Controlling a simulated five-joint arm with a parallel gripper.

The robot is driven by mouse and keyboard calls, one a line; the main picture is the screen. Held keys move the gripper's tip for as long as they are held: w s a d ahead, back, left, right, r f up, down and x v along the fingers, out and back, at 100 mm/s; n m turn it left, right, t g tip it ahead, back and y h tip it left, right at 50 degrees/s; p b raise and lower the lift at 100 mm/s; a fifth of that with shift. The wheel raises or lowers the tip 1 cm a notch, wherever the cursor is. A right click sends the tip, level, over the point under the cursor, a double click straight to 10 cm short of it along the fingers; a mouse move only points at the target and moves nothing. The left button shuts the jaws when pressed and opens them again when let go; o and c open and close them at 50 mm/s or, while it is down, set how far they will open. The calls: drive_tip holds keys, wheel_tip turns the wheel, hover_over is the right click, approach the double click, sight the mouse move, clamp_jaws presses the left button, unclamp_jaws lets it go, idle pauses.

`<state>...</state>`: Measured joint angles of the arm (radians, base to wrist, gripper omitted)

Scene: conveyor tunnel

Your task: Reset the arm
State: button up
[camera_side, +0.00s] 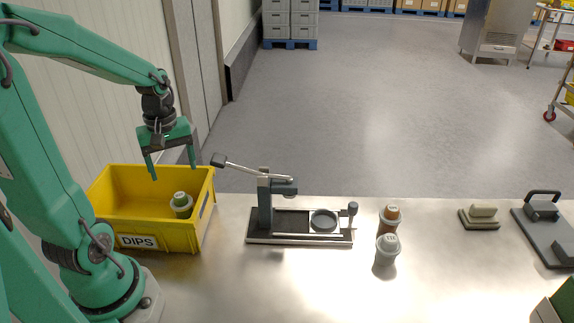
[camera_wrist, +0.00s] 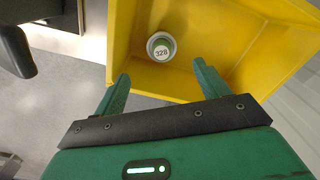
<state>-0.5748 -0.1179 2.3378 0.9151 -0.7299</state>
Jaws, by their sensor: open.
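My gripper (camera_side: 174,172) is open and empty, held above the yellow bin (camera_side: 131,217) labelled DIPS at the left of the table. Its two green fingers point down, apart, with nothing between them. In the wrist view my gripper (camera_wrist: 160,82) shows its fingers spread, with the yellow bin (camera_wrist: 200,84) beyond them.
A lever press (camera_side: 265,210) stands right of the bin, its handle reaching toward the bin. A small block (camera_side: 482,211) and dark plate device (camera_side: 545,235) lie farther right. The front middle table is clear.

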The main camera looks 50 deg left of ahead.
drive_tip(key=w+d+r+m+t+y, duration=0.1)
drive_tip(key=w+d+r+m+t, duration=0.3)
drive_tip(key=r, duration=0.4)
drive_tip(key=s+d+r+m+t+h, duration=0.1)
drive_tip(key=s+d+m, duration=0.4)
drive_tip(key=d+m, duration=0.6)
drive_tip(key=shift+r+t, duration=0.3)
drive_tip(key=shift+r, duration=0.25)
